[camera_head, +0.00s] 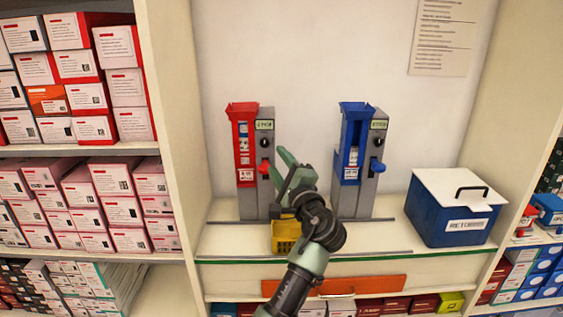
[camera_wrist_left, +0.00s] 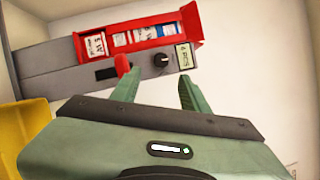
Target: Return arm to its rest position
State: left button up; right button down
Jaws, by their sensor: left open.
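My left gripper (camera_head: 279,168) is in front of the red dispenser (camera_head: 243,150) on the middle shelf. Its green fingers are apart with nothing between them, as the left wrist view (camera_wrist_left: 158,82) also shows. One fingertip is close to the red lever (camera_head: 263,168) of the dispenser; in the left wrist view the lever (camera_wrist_left: 122,63) is just beyond that fingertip, and I cannot tell if they touch. My left arm reaches up from the bottom and hides part of the shelf. My right gripper is not in view.
A yellow bin (camera_head: 286,242) sits below my gripper, partly hidden by my arm. A blue dispenser (camera_head: 353,152) stands to the right. A blue box with a white lid (camera_head: 452,222) is farther right. Shelves of boxes (camera_head: 85,205) flank the bay on the left.

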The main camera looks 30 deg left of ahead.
pick_arm(q)
jog(key=s+d+f+n+g+h, duration=0.1)
jog(key=s+f+n+h, duration=0.15)
jog(key=s+f, duration=0.4)
jog(key=s+d+f+n+g+h, duration=0.1)
jog(key=s+f+h, duration=0.2)
jog(key=f, duration=0.7)
jog(key=s+d+f+n+g+h, duration=0.1)
jog(key=s+f+n+h, duration=0.1)
jog(key=s+f, duration=0.5)
jog(key=s+d+f+n+g+h, duration=0.2)
jog(key=s+d+f+g+h, duration=0.25)
jog(key=s, duration=0.65)
jog(key=s+d+f+n+g+h, duration=0.15)
jog(key=s+d+f+h, duration=0.25)
jog(key=s+d+f, duration=0.5)
notch_tip(320, 180, down, 21)
jog(key=s+a+p, duration=0.1)
jog(key=s, duration=0.2)
jog(key=s+a+f+g+p, duration=0.1)
jog(key=s+a+f, duration=0.2)
jog(key=s+f, duration=1.3)
jog(key=shift+s+a+f+g, duration=0.15)
jog(key=shift+s+f+g, duration=0.2)
jog(key=shift+s, duration=0.25)
